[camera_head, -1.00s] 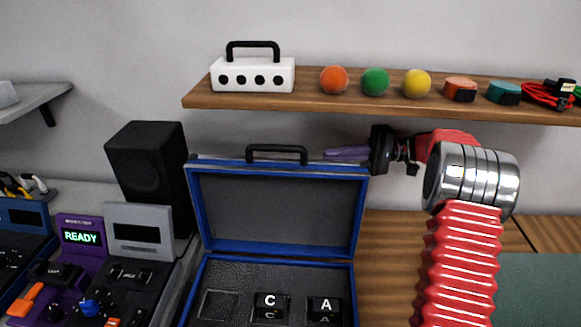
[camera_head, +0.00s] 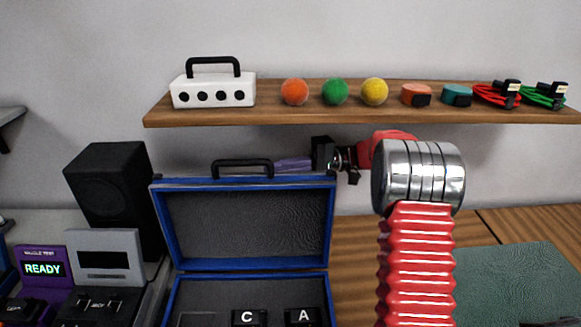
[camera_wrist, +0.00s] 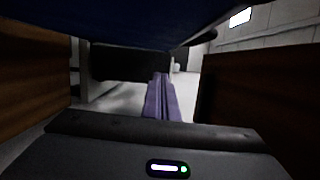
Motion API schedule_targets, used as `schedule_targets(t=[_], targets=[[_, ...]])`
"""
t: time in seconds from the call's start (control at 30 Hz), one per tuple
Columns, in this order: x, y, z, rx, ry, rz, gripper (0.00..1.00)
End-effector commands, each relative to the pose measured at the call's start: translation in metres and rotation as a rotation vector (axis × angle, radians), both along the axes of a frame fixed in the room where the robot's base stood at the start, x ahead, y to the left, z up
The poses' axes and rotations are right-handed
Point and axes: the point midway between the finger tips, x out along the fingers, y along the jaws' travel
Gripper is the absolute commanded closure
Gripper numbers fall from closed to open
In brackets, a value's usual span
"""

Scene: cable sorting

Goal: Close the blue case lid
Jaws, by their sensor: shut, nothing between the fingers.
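The blue case stands open on the table, its lid (camera_head: 246,224) raised upright with a dark grey inner face and a black handle (camera_head: 242,163) on its top edge. The case base (camera_head: 214,291) holds black blocks marked C and A. My gripper (camera_head: 278,164) is at the lid's upper right edge, behind it, with its purple fingers pointing left. The fingers are shut and empty. In the wrist view the purple fingers (camera_wrist: 161,98) are together, and a dark blue surface (camera_wrist: 130,18) fills the top. I cannot tell whether the fingers touch the lid.
A wooden shelf (camera_head: 350,116) above my gripper carries a white box (camera_head: 213,91), coloured balls, small blocks and cables. A black speaker (camera_head: 110,190) and a READY device (camera_head: 43,270) stand left of the case. A green mat (camera_head: 510,285) lies at right.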

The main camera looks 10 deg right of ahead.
Motion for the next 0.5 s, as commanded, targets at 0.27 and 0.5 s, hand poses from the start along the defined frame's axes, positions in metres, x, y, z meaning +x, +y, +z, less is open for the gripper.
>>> schedule_targets(t=[0.27,0.5], targets=[[-0.009,0.034,0.001,0.0,0.0,0.0,1.0],[-0.031,0.038,0.002,0.0,0.0,-0.001,1.0]])
